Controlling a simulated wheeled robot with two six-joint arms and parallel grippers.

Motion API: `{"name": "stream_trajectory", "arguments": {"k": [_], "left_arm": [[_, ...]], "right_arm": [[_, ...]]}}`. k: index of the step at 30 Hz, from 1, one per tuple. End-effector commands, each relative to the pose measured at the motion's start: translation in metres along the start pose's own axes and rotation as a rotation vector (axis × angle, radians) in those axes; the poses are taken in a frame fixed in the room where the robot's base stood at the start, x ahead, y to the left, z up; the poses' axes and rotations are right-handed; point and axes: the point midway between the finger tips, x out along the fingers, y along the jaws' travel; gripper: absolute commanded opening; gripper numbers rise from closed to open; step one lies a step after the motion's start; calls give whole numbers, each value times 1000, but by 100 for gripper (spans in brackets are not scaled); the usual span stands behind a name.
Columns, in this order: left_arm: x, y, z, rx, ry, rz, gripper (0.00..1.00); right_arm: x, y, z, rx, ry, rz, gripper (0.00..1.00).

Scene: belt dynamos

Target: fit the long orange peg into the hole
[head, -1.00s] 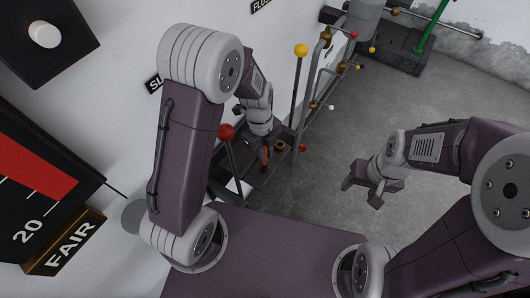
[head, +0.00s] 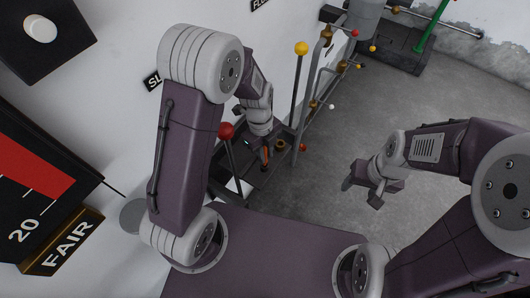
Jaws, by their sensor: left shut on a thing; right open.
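The long orange peg (head: 265,154) shows as a small orange-red upright piece below my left gripper, over the dark bench by the wall. My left gripper (head: 262,140) is shut on the peg, and its fingers are small and partly hidden by the wrist. I cannot tell whether the peg's lower end is in a hole or above the dark surface. A round copper-coloured fitting (head: 281,145) stands just right of the peg. My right gripper (head: 364,186) is open and empty, over the bare floor to the right.
A red-knobbed lever (head: 226,131) stands left of the peg. A yellow-knobbed lever (head: 301,49) and grey pipes with small knobs (head: 327,62) rise behind and right. The grey floor (head: 330,150) in the middle is clear.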

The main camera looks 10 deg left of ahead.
Motion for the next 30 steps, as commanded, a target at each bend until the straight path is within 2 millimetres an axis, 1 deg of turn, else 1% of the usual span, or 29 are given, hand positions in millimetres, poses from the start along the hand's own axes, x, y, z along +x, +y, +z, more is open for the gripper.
{"name": "stream_trajectory", "arguments": {"k": [27, 30], "left_arm": [[24, 0, 3, 0, 0, 0, 0], [22, 0, 3, 0, 0, 0, 0]], "right_arm": [[21, 0, 2, 0, 0, 0, 59], [19, 0, 2, 0, 0, 0, 59]]}}
